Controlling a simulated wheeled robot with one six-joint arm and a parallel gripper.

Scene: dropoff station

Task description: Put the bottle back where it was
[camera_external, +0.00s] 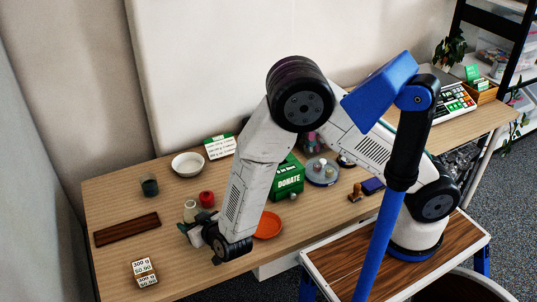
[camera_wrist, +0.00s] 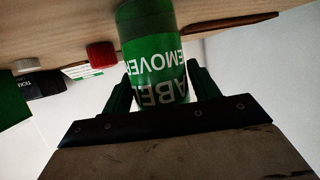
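The bottle (camera_wrist: 152,50), green with white upside-down "LABEL REMOVER" lettering, stands out in the middle of the wrist view. The fingers of my gripper (camera_wrist: 159,73) lie close against both its sides, so the gripper looks shut on it. The end of the bottle nearest the palm is hidden. In the external view my gripper (camera_external: 190,231) is low over the left part of the wooden table (camera_external: 110,220). I cannot clearly make out the green bottle there. I cannot tell whether it touches the table.
An orange plate (camera_external: 268,225) and a green DONATE box (camera_external: 289,180) are to the right. A white bowl (camera_external: 187,164), dark cup (camera_external: 149,185), and brown board (camera_external: 127,229) are left.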

